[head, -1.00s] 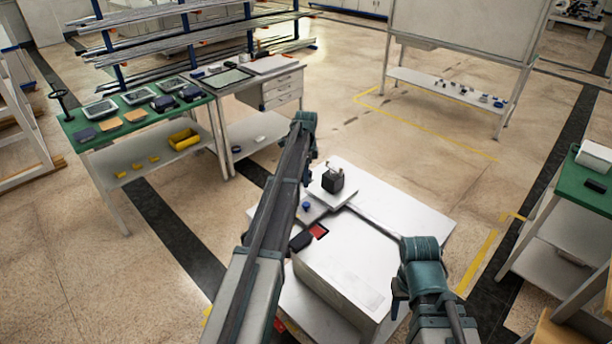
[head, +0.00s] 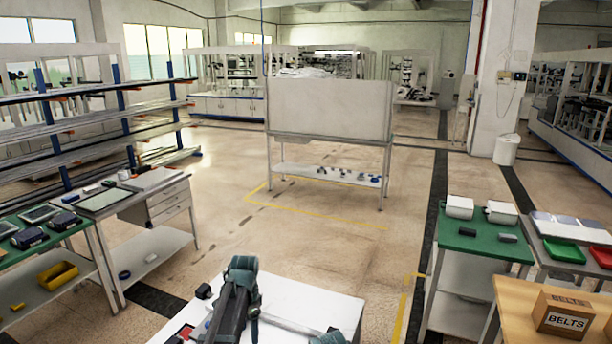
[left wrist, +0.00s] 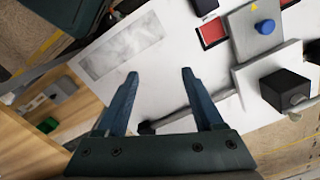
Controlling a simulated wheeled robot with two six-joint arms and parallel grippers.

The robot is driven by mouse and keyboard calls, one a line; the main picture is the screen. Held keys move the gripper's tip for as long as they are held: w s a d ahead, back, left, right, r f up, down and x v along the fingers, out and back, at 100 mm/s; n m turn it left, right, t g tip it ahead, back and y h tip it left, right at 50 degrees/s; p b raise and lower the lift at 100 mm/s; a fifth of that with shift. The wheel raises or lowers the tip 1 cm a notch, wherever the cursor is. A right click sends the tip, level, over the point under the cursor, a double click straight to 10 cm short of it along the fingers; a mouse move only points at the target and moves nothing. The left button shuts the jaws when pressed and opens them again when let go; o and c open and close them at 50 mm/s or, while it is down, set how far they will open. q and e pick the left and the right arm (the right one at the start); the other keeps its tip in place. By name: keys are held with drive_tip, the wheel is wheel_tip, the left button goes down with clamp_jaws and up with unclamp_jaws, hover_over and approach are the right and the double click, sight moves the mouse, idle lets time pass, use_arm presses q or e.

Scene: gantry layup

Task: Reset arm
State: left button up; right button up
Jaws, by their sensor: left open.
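My left gripper (left wrist: 160,74) shows in the left wrist view with its two blue fingers spread apart. Nothing is between the fingertips; a white surface (left wrist: 165,65) lies behind them. My left arm (head: 238,295) rises at the bottom of the head view, over the white table (head: 300,300). Its gripper cannot be made out there. Only a small teal piece of my right arm (head: 333,337) shows at the bottom edge of the head view. My right gripper is out of view.
In the left wrist view, a black block (left wrist: 288,90), a blue knob (left wrist: 265,27) and a red patch (left wrist: 212,33) lie right of the fingers. A green-topped bench (head: 480,240) stands right, a drawer bench (head: 150,208) left. The floor (head: 240,235) between is open.

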use_arm(q)
drive_tip(key=s+d+n, duration=0.2)
drive_tip(key=s+d, duration=0.3)
drive_tip(key=s, duration=0.7)
drive_tip(key=s+d+f+n, duration=0.1)
drive_tip(key=s+d+n, duration=0.2)
drive_tip(key=s, duration=0.9)
drive_tip(key=d+b, duration=0.1)
drive_tip(key=d, duration=0.2)
drive_tip(key=shift+d+n+y, duration=0.3)
drive_tip(key=shift+s, duration=0.1)
